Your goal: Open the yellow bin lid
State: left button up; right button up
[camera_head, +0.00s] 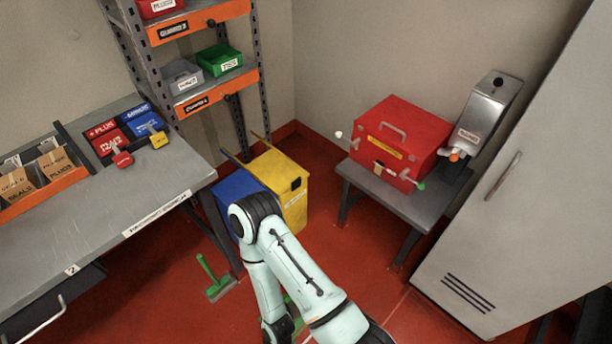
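The yellow bin (293,208) stands on the red floor between the workbench and the low grey table. Its front carries a small black patch and a white label. Its top (272,166) looks yellow, and a thin yellow strip (260,141) rises behind it; I cannot tell surely how the lid sits. One of my arms reaches up from the bottom, its bent joint in front of the bins and hiding their lower part. Its far end goes down out of the frame. Neither gripper shows.
A blue bin (228,188) stands left of the yellow one. A green brush (216,283) is on the floor. The workbench (150,195) is at left, shelving behind. A red box (401,135) sits on the low table (410,207); a grey cabinet (500,215) is at right.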

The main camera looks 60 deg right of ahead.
aim_at(277, 171)
jog(key=k+l, duration=0.1)
jog(key=l, duration=0.35)
jog(key=k+l, duration=0.1)
jog(key=l, duration=0.35)
jog(key=k+l, duration=0.1)
jog(key=l, duration=0.35)
jog(key=k+l, duration=0.1)
jog(key=l, duration=0.3)
